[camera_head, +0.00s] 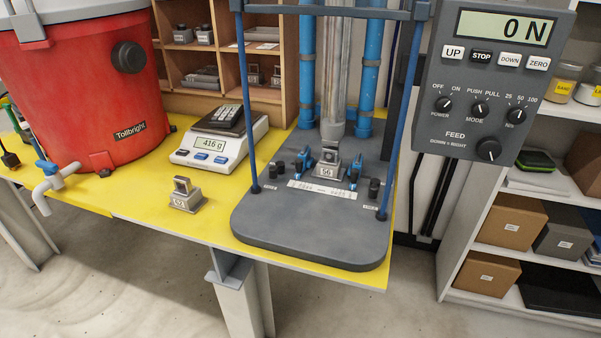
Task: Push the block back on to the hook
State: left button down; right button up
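A small grey metal block (327,167) with a white label and a loop-shaped top stands on the dark base plate (310,241) of the test machine, between two blue clamps (304,163). A similar grey block (185,197) with a label stands alone on the yellow table, left of the base plate. Both blocks look upright. I cannot make out a distinct hook; a grey vertical cylinder (332,125) ends just above the block on the plate. Neither of my grippers is in view.
A white scale (219,142) reading about 416 g carries a dark item. A red tank (85,90) with a tap stands left. The control panel (489,75) reads 0 N. Blue uprights (398,110) flank the base plate. The yellow table (135,205) is clear at front left.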

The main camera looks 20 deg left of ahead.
aim_at(328, 169)
jog(key=i+u, duration=0.1)
jog(key=u, duration=1.25)
jog(key=i+l, duration=0.1)
jog(key=l, duration=0.35)
jog(key=i+l, duration=0.15)
jog(key=l, duration=0.3)
jog(key=u, duration=0.05)
